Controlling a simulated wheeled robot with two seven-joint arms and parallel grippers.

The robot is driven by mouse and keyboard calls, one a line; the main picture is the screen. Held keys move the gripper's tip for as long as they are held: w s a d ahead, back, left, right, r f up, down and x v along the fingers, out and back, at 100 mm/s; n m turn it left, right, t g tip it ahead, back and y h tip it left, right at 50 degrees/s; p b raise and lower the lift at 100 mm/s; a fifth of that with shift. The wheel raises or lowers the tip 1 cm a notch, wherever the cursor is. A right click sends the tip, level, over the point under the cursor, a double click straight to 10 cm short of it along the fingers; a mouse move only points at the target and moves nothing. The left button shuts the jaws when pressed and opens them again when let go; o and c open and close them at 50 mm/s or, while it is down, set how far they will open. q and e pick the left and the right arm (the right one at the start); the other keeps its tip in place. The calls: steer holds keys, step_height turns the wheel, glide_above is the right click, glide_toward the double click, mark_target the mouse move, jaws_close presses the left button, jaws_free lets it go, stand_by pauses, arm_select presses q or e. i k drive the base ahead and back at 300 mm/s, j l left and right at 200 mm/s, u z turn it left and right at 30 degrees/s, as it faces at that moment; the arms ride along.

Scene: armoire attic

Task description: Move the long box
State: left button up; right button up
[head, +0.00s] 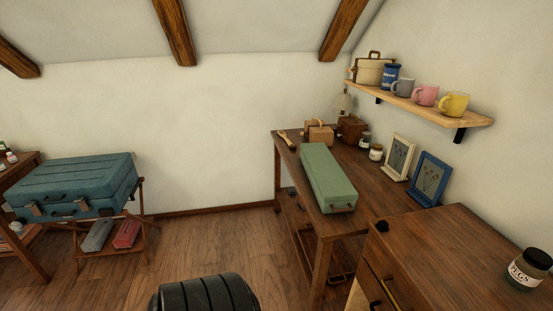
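A long pale green box (328,178) with a small clasp or handle on its near end lies on a dark brown wooden table (375,196) against the right wall. It lies lengthwise, running from the back toward the front left edge of the table. Neither of my grippers shows in the head view, and nothing is touching the box from my side.
Picture frames (429,178), jars and small wooden boxes (351,128) stand behind and beside the box. A cabinet (460,250) with a jar (527,268) stands nearer right. A mug shelf (420,100) hangs above. A teal suitcase (75,183) rests on a rack at left. Floor (205,245) between is open.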

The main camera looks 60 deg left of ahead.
mark_target(334, 192)
steer(key=u, duration=1.65)
